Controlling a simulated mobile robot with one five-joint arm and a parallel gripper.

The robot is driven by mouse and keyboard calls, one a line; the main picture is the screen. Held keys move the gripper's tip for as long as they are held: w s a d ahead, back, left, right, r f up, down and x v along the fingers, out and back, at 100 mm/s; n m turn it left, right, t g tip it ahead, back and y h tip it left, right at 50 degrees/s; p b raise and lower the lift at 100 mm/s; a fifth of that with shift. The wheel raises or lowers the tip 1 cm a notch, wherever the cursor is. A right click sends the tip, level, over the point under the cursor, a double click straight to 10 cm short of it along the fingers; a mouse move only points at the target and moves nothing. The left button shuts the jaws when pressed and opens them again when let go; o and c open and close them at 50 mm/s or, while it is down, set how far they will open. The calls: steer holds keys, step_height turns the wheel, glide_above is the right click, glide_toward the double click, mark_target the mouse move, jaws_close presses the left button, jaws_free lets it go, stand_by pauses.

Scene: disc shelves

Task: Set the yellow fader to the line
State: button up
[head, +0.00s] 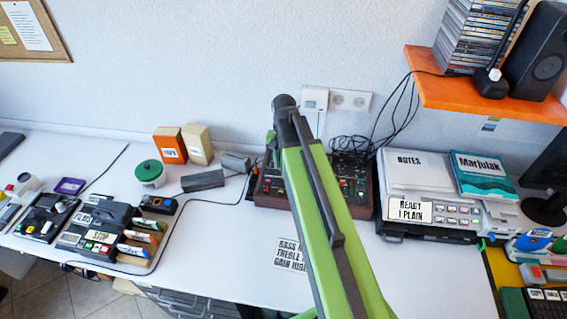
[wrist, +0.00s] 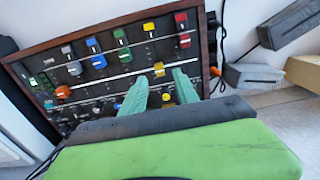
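The dark mixer panel (wrist: 110,75) with a wooden rim fills the upper left of the wrist view. The yellow fader cap (wrist: 159,70) is on it, by the long white line (wrist: 125,77) across the panel. My gripper (wrist: 161,78) is over the panel, its two green fingers apart, one on each side of the yellow cap. I cannot tell whether either finger touches it. Another yellow piece (wrist: 166,97) shows between the fingers, nearer the palm. In the head view the mixer (head: 270,185) is partly hidden by my arm, and my gripper is hidden too.
Red (wrist: 184,40), green (wrist: 124,55), blue (wrist: 99,61) and grey (wrist: 74,68) fader caps are close by. An orange knob (wrist: 63,92) is further left. In the head view, grey boxes (head: 203,181) stand left of the mixer and a notes-covered device (head: 417,175) right.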

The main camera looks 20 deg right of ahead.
step_height(320, 180, up, 13)
steer(key=p, duration=1.1)
steer(key=shift+f, duration=0.15)
steer(key=s+a+f+n+b, duration=0.1)
steer(key=s+a+n, duration=0.2)
steer(key=a, duration=0.4)
steer(key=s+a+f+n+b, duration=0.1)
steer(key=s+a+n, duration=0.2)
steer(key=a, duration=0.5)
steer(key=shift+f+n+b, duration=0.35)
steer(key=shift+n+b, duration=0.05)
steer(key=shift+s+d, duration=0.1)
